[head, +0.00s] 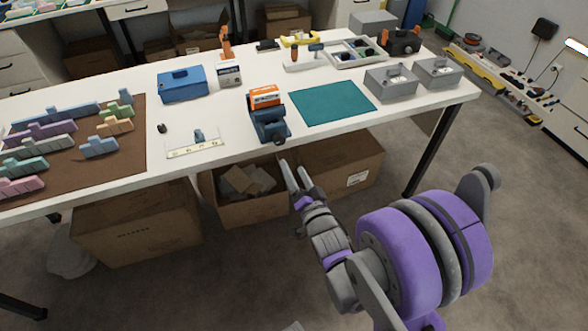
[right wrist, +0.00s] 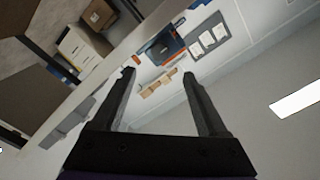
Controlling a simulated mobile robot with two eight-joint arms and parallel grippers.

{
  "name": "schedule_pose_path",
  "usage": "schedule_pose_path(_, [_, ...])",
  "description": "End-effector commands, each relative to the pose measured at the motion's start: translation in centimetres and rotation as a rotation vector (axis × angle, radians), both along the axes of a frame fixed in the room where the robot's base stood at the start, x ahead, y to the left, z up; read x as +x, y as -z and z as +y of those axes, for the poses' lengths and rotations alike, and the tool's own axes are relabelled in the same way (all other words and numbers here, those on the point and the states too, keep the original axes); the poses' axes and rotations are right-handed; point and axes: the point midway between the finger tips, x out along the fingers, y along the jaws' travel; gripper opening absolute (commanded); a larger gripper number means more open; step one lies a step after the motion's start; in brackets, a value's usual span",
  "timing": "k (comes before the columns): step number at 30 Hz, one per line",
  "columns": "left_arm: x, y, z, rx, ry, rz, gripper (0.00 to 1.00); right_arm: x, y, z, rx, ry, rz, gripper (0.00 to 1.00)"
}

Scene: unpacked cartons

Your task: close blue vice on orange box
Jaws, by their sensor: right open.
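The blue vice (head: 270,128) stands near the front edge of the white table, with its dark screw end toward me. The orange box (head: 264,97), with a white label, sits at the top of the vice, at its jaws. I cannot tell whether the jaws touch both its sides. My right gripper (head: 291,164) is open and empty, in front of the table edge, below and slightly right of the vice, apart from it. In the right wrist view its two fingers (right wrist: 158,74) are spread with nothing between them. My left gripper is not in view.
A teal mat (head: 332,103) lies right of the vice, with grey boxes (head: 391,82) beyond. A blue box (head: 182,85) stands at back left. A brown mat (head: 130,165) holds colored blocks. Open cartons (head: 245,212) sit under the table. The table edge lies before my gripper.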

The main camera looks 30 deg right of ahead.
Motion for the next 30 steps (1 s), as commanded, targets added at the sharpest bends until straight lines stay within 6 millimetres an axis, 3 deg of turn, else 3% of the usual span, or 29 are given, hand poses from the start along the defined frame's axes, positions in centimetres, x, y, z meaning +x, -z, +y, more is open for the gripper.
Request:
schedule_pose_path(5, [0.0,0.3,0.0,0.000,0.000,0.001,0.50,0.0,0.1,0.0,-0.096,0.000,0.023,0.76])
schedule_pose_path(8, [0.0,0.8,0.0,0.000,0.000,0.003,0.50,0.0,0.2,0.0,-0.290,0.000,0.070,0.76])
schedule_pose_path(30, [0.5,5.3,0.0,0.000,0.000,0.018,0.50,0.0,0.3,0.1,-2.432,-0.002,0.586,0.76])
